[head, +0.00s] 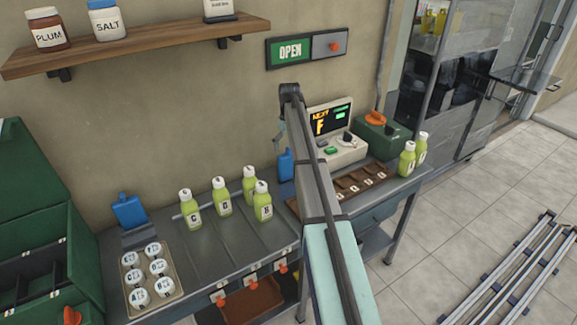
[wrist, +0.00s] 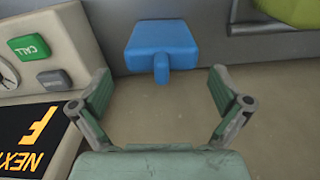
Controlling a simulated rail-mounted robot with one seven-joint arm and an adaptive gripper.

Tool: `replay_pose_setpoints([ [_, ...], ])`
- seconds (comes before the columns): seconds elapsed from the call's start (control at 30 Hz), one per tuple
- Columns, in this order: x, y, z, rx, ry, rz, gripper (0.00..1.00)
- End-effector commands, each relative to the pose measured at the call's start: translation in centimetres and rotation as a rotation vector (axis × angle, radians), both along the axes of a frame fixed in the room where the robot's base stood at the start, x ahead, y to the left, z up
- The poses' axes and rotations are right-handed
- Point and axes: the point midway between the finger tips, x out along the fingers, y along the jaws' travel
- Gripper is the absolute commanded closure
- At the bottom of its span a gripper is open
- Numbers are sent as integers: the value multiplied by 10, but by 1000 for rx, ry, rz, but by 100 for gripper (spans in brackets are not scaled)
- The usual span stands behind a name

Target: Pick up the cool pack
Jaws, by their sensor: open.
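A blue cool pack (wrist: 161,45), a flat block with a short stub, shows in the wrist view just beyond my gripper (wrist: 160,88). The gripper's green-padded fingers are spread wide, with the stub pointing into the gap between them and nothing held. In the head view this blue pack (head: 286,166) is against the wall at the back of the counter, partly hidden by my arm. A second blue pack (head: 130,212) of similar look stands at the left, behind the tray of lidded cups. The gripper is mostly hidden behind my arm in the head view.
A terminal (head: 338,135) with a screen and buttons is close beside my gripper; its CALL button (wrist: 29,47) shows in the wrist view. Several green bottles (head: 222,197) stand left of my arm on the counter (head: 215,255). A shelf (head: 135,45) with jars is above.

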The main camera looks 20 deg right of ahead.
Motion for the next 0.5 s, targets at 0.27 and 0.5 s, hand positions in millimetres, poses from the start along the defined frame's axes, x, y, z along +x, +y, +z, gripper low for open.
replay_pose_setpoints([
  [0.27,3,2,-30,1,2,0,0],
  [0.5,3,2,-49,0,0,0,0],
])
